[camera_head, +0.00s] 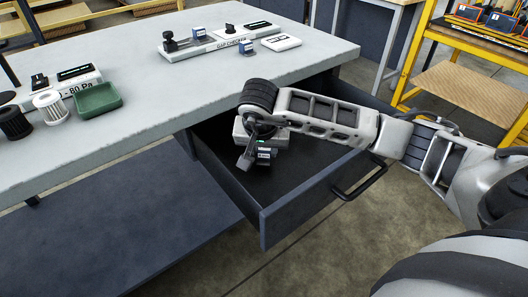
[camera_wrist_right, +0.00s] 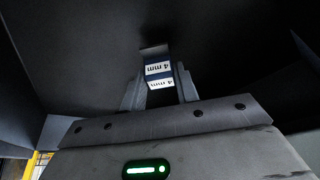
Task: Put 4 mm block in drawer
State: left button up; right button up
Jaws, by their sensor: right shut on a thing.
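The drawer (camera_head: 285,232) under the workbench is pulled open, and its dark inside shows. My right gripper (camera_head: 258,158) reaches down over the open drawer, inside its outline in the head view. In the right wrist view the gripper (camera_wrist_right: 160,90) is shut on the 4 mm block (camera_wrist_right: 158,70), a dark blue block with white labels reading "4 mm". The dark drawer floor and walls surround it in that view. I cannot tell whether the block touches the floor. My left gripper does not show.
The workbench top (camera_head: 185,95) carries a gap checker (camera_head: 215,45), a small block (camera_head: 246,46), a white pad (camera_head: 281,42), a green tray (camera_head: 96,100) and two filters. The drawer handle (camera_head: 360,180) sticks out in front. A yellow shelf rack (camera_head: 470,65) stands at the right.

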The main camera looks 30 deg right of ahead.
jog(key=shift+f, duration=0.6)
jog(key=shift+f, duration=0.15)
jog(key=o, duration=1)
jog(key=shift+r, duration=0.3)
jog(key=p+v, duration=0.1)
jog(key=v, duration=1)
jog(key=shift+s+a+r, duration=0.15)
jog(key=shift+a+r, duration=0.05)
jog(key=shift+r, duration=0.1)
